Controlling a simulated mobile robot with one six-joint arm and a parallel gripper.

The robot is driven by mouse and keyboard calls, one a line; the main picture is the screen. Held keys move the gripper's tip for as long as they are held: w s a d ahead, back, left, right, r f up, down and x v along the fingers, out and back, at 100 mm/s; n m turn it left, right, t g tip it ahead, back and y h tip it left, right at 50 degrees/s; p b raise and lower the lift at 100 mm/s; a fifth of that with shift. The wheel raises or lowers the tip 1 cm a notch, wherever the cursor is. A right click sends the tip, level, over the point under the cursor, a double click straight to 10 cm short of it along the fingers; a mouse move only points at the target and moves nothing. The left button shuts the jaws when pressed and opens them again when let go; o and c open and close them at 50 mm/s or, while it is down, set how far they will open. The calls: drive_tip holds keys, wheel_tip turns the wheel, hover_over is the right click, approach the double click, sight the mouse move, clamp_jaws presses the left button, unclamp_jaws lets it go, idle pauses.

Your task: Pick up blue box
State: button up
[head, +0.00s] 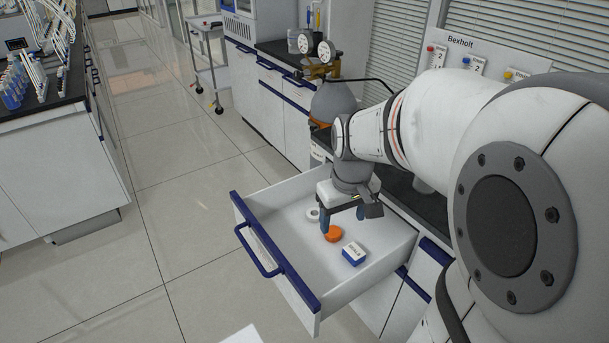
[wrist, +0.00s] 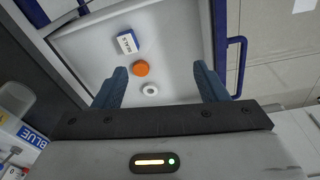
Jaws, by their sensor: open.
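The blue box (head: 354,253) is small, with a white labelled top, and lies in the open white drawer (head: 278,231). It also shows in the wrist view (wrist: 127,42), up and left of the gap between the fingers. My gripper (head: 342,222) is open and empty above the drawer, pointing down. Its blue fingertips (wrist: 158,80) stand apart in the wrist view.
An orange round piece (head: 333,233) and a white ring (head: 313,214) lie in the drawer near the box. The drawer's walls and blue-edged front (head: 275,254) surround them. A gas cylinder (head: 333,101) stands behind my gripper. The tiled floor to the left is clear.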

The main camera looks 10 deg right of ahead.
drive_tip(key=n+g+b, duration=0.1)
drive_tip(key=n+b, duration=0.1)
drive_tip(key=b, duration=0.6)
hover_over(354, 250)
drive_tip(key=f, duration=1.9)
drive_tip(key=shift+s+f, duration=0.1)
drive_tip(key=shift+s, duration=0.15)
wheel_tip(354, 250, down, 2)
drive_tip(key=shift+f+b, duration=0.25)
drive_tip(key=shift+b, duration=0.2)
drive_tip(key=f, duration=0.1)
drive_tip(key=f+b, duration=0.1)
drive_tip(key=f, duration=0.3)
drive_tip(key=shift+w+f+b, duration=0.1)
drive_tip(key=shift+w+b, duration=0.15)
drive_tip(key=shift+b, duration=0.1)
drive_tip(key=c, duration=1.1)
